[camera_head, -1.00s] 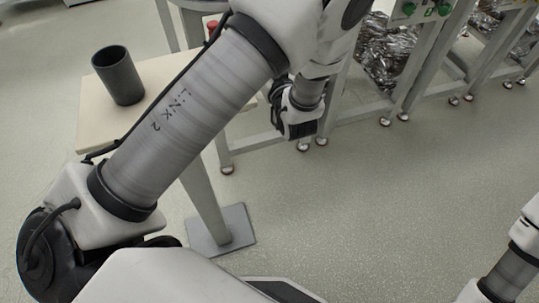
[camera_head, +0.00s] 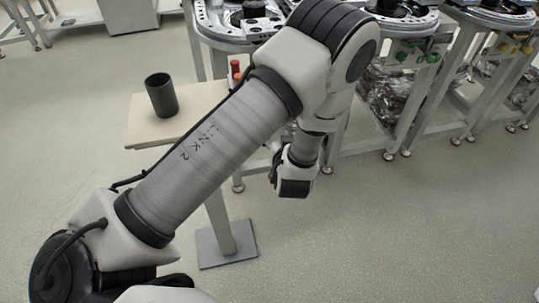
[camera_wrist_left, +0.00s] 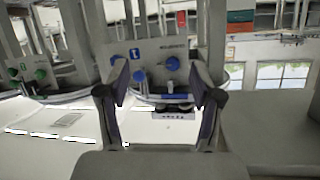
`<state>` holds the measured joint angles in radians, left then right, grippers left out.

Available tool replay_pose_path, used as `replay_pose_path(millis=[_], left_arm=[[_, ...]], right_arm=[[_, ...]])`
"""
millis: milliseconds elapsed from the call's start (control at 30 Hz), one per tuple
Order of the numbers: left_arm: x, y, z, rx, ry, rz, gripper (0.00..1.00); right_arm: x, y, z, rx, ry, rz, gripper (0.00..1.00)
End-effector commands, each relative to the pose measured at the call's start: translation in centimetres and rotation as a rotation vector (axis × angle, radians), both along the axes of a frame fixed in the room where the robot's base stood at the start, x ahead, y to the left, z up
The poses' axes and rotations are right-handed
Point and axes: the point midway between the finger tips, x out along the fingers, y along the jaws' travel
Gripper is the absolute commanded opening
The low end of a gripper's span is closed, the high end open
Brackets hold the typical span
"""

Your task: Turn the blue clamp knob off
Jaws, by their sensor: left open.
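In the left wrist view a blue knob (camera_wrist_left: 172,63) sits on a pale panel, between my fingertips in the picture. A second, smaller blue knob (camera_wrist_left: 139,76) is lower left of it, below a blue label. I cannot tell which one is the clamp knob; the panel lettering is too small to read. My left gripper (camera_wrist_left: 158,82) is open and empty, one finger on each side of the knobs, apart from the panel. In the head view the left gripper (camera_head: 293,188) hangs dark below my arm, and no blue knob shows there. My right gripper is out of view.
Green knobs (camera_head: 432,58) and yellow knobs (camera_head: 526,50) sit on neighbouring station fronts. A ring track (camera_head: 217,26) runs along the back. A dark cup (camera_head: 161,96) stands on a small beige table (camera_head: 138,128), near a red knob (camera_head: 235,66). The floor at right is clear.

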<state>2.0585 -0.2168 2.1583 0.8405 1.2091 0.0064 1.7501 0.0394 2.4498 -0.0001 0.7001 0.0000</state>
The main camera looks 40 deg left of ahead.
Motion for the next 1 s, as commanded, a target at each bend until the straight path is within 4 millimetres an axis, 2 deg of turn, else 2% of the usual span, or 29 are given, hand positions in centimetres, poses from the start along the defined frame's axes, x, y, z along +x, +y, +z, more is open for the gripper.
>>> replay_pose_path(millis=[33,100,233,333,533,1000], left_arm=[[-0.9,-0.1,0.9,-0.021,0.056,-0.022,0.66],[-2.3,-0.4,0.3,-0.057,0.14,-0.059,0.66],[-5.1,-1.1,-0.7,-0.122,0.288,-0.122,0.66],[-6.8,-1.6,-1.4,-0.157,0.366,-0.157,0.66],[-8.6,-2.1,-2.2,-0.193,0.444,-0.19,0.66],[-8.6,-2.1,-2.4,-0.194,0.445,-0.191,0.66]], right_arm=[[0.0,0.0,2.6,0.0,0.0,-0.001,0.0],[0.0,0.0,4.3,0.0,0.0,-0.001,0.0],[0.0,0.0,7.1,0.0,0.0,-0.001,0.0],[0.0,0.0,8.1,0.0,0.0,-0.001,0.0],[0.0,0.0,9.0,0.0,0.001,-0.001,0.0],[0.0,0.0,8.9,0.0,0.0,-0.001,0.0]])
